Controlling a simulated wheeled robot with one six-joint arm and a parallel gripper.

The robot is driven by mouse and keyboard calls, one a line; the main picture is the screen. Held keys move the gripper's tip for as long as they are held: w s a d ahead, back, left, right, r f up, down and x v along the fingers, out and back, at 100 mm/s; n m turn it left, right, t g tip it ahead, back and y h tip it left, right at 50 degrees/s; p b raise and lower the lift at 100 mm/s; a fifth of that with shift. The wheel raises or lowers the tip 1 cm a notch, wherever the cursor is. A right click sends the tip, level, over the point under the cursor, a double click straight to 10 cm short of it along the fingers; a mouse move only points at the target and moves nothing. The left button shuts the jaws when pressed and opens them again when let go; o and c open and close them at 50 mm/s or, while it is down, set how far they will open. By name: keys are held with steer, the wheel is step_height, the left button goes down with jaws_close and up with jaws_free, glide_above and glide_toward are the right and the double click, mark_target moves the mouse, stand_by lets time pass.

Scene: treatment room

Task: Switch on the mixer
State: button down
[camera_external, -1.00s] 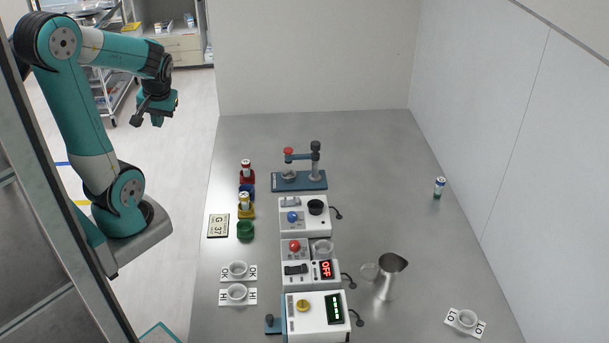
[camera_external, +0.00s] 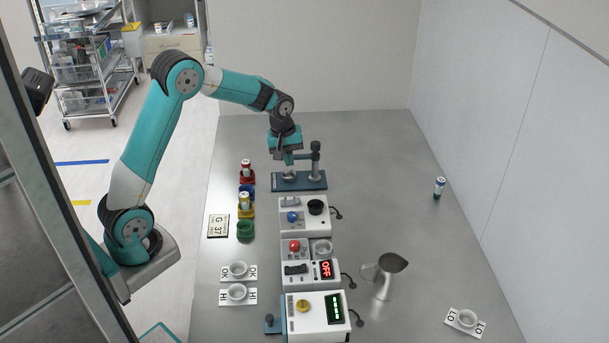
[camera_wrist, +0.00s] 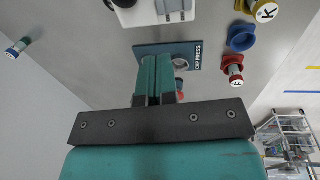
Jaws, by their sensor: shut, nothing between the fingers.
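No label reading mixer is legible. A white unit with a blue knob, a grey switch and a black round cup (camera_external: 316,207) stands on the bench behind the other white units; its edge also shows at the top of the wrist view (camera_wrist: 140,14). My gripper (camera_external: 289,167) is shut and empty, pointing down by the cap press (camera_external: 315,182), beyond the white unit. In the wrist view the closed fingers (camera_wrist: 155,62) overlap the blue cap press plate (camera_wrist: 150,48) and hide part of it. The press's red knob is mostly hidden.
Nearer units have a red knob (camera_external: 294,245), a red OFF display (camera_external: 326,269) and a yellow knob (camera_external: 302,305). The right side of the bench is mostly clear.

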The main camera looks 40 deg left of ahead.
mark_target(297, 200)
steer(key=f, duration=0.4)
steer(key=w+d+f+p, duration=0.1)
steer(key=f, duration=0.4)
steer(key=f+p, duration=0.1)
steer(key=f, duration=0.4)
steer(key=shift+w+d, duration=0.15)
steer(key=shift+w, duration=0.05)
steer(key=shift+w+d+f+g+y, duration=0.1)
steer(key=shift+f+g+y, duration=0.15)
steer(key=shift+g+y, duration=0.05)
steer(key=shift+s+a+r+p, duration=0.4)
steer(key=shift+s+a+p, duration=0.05)
steer(key=shift+s+a, duration=0.1)
